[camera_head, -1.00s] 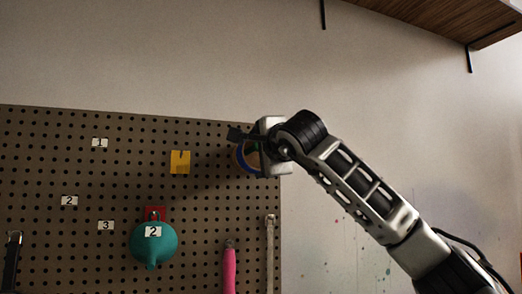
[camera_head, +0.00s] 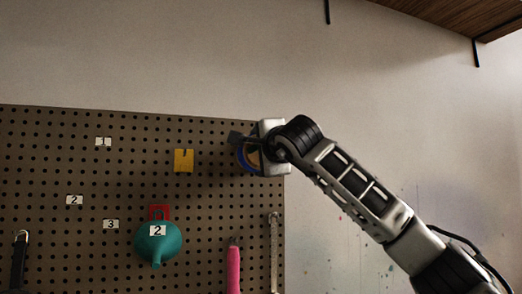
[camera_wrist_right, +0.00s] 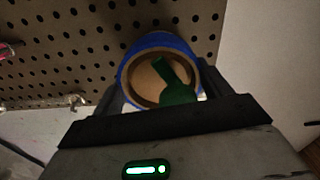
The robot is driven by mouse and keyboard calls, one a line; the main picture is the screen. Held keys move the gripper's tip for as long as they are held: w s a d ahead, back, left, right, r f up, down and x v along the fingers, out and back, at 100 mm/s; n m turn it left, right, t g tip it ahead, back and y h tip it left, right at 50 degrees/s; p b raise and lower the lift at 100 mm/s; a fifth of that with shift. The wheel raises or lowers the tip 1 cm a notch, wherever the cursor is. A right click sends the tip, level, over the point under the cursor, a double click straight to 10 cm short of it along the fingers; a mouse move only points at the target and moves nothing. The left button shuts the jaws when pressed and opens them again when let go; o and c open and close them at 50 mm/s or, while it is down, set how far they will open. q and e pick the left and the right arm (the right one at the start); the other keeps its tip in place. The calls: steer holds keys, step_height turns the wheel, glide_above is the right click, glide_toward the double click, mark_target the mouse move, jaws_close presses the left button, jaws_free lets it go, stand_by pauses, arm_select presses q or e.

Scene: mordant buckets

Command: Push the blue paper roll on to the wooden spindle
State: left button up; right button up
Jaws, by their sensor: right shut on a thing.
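The blue paper roll (camera_head: 246,160) is in front of the pegboard near its upper right edge. In the right wrist view the roll (camera_wrist_right: 128,75) is a blue ring with a tan inner rim, seen nearly end-on. My right gripper (camera_head: 252,148) is shut on it; in the wrist view the gripper's dark fingers (camera_wrist_right: 162,92) lie on either side. A green piece (camera_wrist_right: 178,82) shows inside the roll's opening, with a tan surface behind it. I cannot make out the wooden spindle for certain. My left gripper is not in view.
The pegboard (camera_head: 60,160) carries a yellow holder (camera_head: 184,161), a teal funnel (camera_head: 158,246) on a red hook, a pink-handled tool (camera_head: 233,268), a wrench (camera_head: 273,250) and numbered tags. A wooden shelf (camera_head: 450,15) is at upper right.

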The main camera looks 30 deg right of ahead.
steer(key=shift+x, duration=0.95)
steer(key=shift+s, duration=0.1)
steer(key=shift+b+v, duration=0.8)
steer(key=shift+v, duration=0.55)
steer(key=shift+b+v, duration=0.8)
steer(key=shift+v, duration=0.7)
steer(key=shift+p+x, duration=1.2)
steer(key=shift+x, duration=0.3)
steer(key=shift+w+d+p, duration=0.1)
steer(key=shift+w+p, duration=0.3)
steer(key=shift+w, duration=0.2)
steer(key=shift+x, duration=0.85)
